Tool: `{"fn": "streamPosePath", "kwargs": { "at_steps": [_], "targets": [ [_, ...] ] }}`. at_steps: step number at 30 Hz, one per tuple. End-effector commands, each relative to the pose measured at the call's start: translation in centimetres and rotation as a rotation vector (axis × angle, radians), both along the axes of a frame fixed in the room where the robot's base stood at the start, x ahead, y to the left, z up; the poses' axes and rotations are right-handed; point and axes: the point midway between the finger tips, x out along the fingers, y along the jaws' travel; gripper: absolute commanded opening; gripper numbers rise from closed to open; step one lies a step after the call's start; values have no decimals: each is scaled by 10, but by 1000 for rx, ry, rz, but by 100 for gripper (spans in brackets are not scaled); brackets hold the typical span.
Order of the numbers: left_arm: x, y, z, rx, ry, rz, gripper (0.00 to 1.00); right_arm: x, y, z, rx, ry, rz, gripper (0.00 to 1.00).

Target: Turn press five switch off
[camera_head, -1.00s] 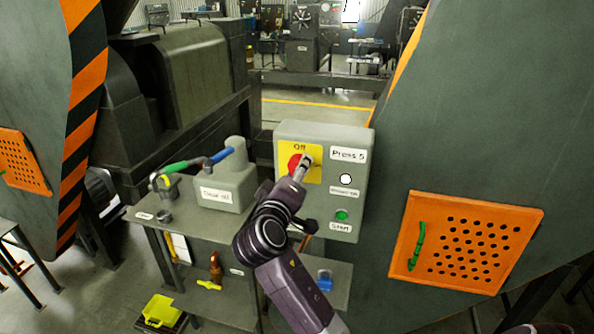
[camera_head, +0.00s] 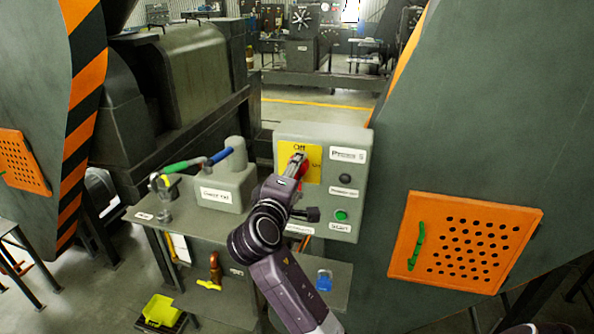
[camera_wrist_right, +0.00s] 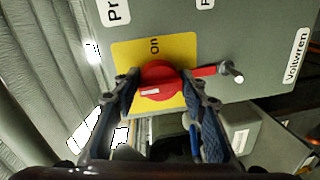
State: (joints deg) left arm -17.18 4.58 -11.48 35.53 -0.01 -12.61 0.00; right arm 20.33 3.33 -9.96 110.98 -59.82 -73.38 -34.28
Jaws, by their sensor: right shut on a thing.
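The press five switch is a red knob (camera_wrist_right: 160,80) on a yellow plate (camera_head: 314,165), on the grey box labelled "Press 5" (camera_head: 325,140). The plate reads "Off" above the knob and "On" at its right. My right gripper (camera_head: 299,163) is at the knob and partly hides it. In the wrist view its two fingers (camera_wrist_right: 163,88) are shut on either side of the knob. The knob's white mark lies on the side toward the plate's "Off" edge, with its red arm on the opposite side. The lamp (camera_head: 345,178) on the box is dark. My left gripper is out of view.
A large press body with an orange perforated panel (camera_head: 465,240) is close at right.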

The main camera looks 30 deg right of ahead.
Motion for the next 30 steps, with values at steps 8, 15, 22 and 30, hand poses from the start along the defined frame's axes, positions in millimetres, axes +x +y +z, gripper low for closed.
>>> {"fn": "streamPosePath", "kwargs": {
  "at_steps": [8,15,22,30],
  "targets": [
    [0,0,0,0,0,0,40,1,0,4,-6,-6,1,44],
    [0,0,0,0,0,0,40,0,0,2,-3,-4,1,55],
    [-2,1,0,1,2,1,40,-3,4,1,-1,-3,3,55],
    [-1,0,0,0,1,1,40,-34,42,5,2,-3,5,55]
  ]
}}
